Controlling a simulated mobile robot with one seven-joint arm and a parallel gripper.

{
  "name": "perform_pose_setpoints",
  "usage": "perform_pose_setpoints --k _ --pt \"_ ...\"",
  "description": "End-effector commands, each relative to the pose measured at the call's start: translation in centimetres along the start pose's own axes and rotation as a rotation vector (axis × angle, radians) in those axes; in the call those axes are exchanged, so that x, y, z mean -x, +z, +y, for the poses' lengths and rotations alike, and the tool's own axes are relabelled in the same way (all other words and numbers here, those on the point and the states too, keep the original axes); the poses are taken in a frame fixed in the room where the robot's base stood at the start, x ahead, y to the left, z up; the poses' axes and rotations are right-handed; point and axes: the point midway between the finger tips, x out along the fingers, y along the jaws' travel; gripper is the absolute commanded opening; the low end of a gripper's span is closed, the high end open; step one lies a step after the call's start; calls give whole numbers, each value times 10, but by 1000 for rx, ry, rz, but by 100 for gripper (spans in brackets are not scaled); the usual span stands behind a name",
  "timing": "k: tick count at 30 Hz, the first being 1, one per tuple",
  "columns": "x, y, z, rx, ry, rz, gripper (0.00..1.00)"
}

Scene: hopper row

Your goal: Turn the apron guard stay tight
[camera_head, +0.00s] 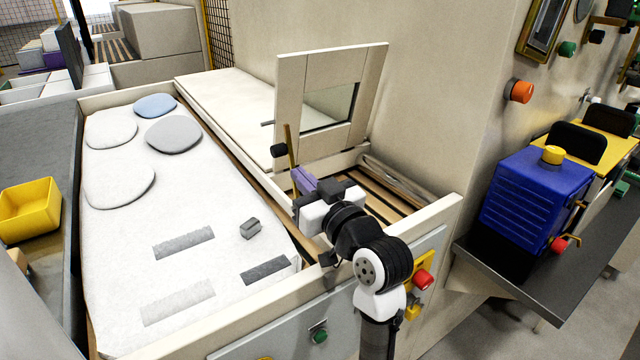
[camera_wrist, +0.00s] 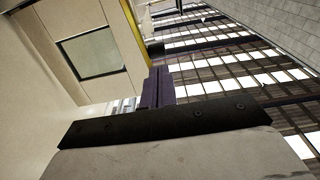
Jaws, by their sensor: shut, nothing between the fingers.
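The apron guard, a cream panel with a window (camera_head: 292,88), stands raised at the back of the open bay. The stay appears to be the thin yellow bar (camera_head: 291,150) in front of the guard's left side, with a black knob (camera_head: 278,150) beside it. The bar also shows in the wrist view (camera_wrist: 134,32), beside the guard panel (camera_wrist: 58,28). My gripper (camera_head: 301,180) has purple fingers that are shut and empty, close to the bar's lower part. The fingers also show in the wrist view (camera_wrist: 157,88). Whether they touch the bar I cannot tell.
A slatted opening (camera_head: 388,196) lies behind and right of my gripper, inside a cream frame. A white bed (camera_head: 120,240) with flat pads is at left. A red button (camera_head: 423,279) is on the front panel. A blue box (camera_head: 530,200) stands on a dark shelf at right.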

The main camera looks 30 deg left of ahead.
Motion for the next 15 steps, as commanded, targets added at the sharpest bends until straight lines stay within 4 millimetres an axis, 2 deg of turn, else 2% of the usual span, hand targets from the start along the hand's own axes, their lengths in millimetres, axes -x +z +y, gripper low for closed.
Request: perform_pose_setpoints --k 1,6,10,15 --pt "-12 -3 -1 -2 -3 -1 0" --pt "-40 -3 -1 -1 -2 -1 0" --pt "-52 -2 0 0 0 -1 0" --pt "-58 0 0 0 1 0 0"
